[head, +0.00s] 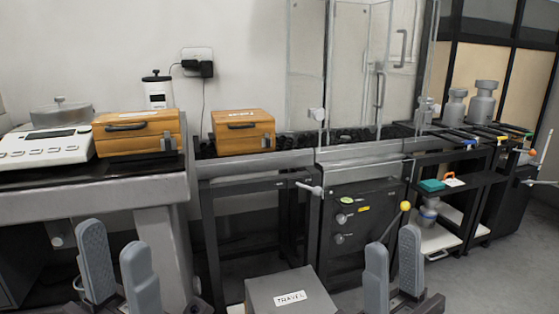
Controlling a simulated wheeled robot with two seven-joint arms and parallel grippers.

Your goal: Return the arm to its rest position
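Both of my grippers show at the bottom of the head view. My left gripper (118,268) is at the lower left, in front of the left table. Its two grey fingers stand apart with nothing between them. My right gripper (393,270) is at the lower right of centre, in front of the black cabinet. Its two grey fingers are also apart, with nothing seen between them. Neither gripper touches anything that I can see.
Two orange wooden cases (138,147) (243,146) stand on the tables. A white balance (45,147) is at the far left. A grey box labelled TRAVEL (278,283) sits low between my grippers. Metal weights (482,104) stand on a rack at the right. Open floor (510,255) lies at lower right.

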